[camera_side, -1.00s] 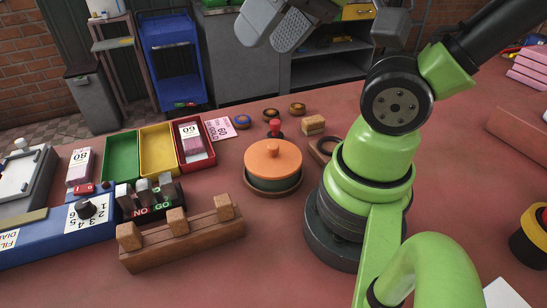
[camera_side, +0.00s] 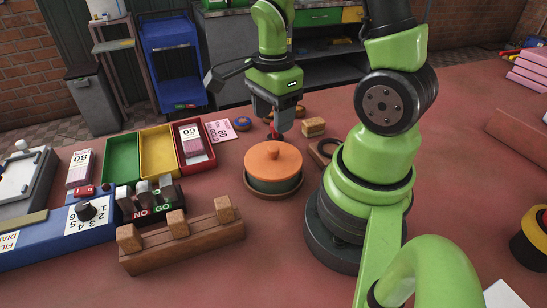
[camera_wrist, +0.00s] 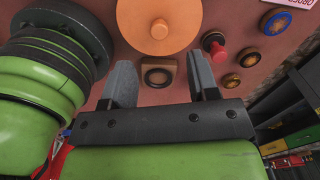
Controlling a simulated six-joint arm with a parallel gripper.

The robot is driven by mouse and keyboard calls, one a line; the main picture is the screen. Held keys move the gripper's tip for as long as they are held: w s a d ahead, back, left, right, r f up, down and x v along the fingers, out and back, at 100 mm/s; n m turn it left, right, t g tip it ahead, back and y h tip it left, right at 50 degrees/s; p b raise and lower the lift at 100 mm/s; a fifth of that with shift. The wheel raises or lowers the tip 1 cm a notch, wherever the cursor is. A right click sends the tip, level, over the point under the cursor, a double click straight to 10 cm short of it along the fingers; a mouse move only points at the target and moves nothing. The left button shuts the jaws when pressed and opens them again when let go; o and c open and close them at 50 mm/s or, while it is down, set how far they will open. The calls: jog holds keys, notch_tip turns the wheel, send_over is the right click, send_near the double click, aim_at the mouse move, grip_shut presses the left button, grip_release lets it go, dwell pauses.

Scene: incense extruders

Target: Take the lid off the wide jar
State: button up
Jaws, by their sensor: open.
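The wide jar (camera_side: 274,186) stands on the red table in the side view, dark green with an orange lid (camera_side: 262,161) on top. My gripper (camera_side: 278,130) is above and behind the jar, pointing down, apart from the lid. In the wrist view my gripper's fingers (camera_wrist: 163,82) are spread with nothing between them. The jar's body is hidden under the lid in the wrist view.
Several small round discs (camera_side: 243,123) lie behind. Green (camera_side: 121,158), yellow and red trays sit to the left. A wooden rack (camera_side: 183,242) is at the front left.

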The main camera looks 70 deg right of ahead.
aim_at(273, 148)
jog(key=shift+f, duration=4.15)
jog(key=c, duration=1)
jog(key=shift+r, duration=0.1)
